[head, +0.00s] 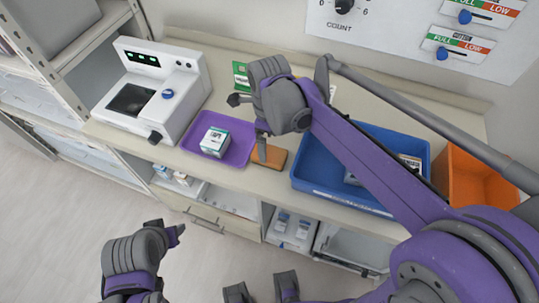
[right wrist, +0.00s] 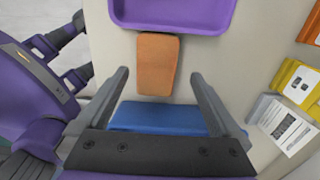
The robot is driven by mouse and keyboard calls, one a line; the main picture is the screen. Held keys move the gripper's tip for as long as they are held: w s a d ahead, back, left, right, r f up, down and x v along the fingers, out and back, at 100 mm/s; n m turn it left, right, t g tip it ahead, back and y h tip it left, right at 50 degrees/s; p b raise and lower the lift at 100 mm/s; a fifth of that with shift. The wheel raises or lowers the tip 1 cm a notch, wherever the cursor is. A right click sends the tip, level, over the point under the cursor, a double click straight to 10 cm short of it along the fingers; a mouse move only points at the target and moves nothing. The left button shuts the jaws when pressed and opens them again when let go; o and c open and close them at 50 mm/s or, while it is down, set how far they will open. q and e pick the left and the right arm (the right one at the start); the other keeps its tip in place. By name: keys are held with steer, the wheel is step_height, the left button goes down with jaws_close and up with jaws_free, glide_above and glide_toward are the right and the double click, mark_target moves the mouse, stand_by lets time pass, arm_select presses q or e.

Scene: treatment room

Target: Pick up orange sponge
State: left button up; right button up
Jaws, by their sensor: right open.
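The orange sponge (head: 268,155) lies flat on the counter between the purple tray and the blue bin. In the right wrist view the sponge (right wrist: 157,62) lies ahead of my right gripper (right wrist: 158,76), its lower part between the two spread fingers in the picture. In the head view my right gripper (head: 249,117) is above the counter by the sponge, pointing down, open and empty. Its wrist hides part of the counter behind. My left gripper (head: 172,236) hangs low at the lower left, away from the counter; its fingers are not clear enough to judge.
The purple tray (head: 183,141) holds a small white-and-teal box (head: 214,142). The blue bin (head: 310,165) stands right of the sponge, an orange bin (head: 455,175) beyond it. A white device (head: 185,95) stands at left. Small boxes (right wrist: 298,82) lie near the counter's back.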

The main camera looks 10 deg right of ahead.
mark_target(270, 153)
steer(key=f, duration=0.4)
steer(key=shift+s, duration=0.3)
steer(key=shift+f, duration=0.45)
steer(key=c, duration=1.4)
step_height(270, 153, up, 10)
steer(key=shift+r+p, duration=0.1)
steer(key=shift+p, duration=0.2)
steer(key=o, duration=0.9)
steer(key=shift+c, duration=0.2)
steer(key=c, duration=0.6)
steer(key=shift+c, duration=0.2)
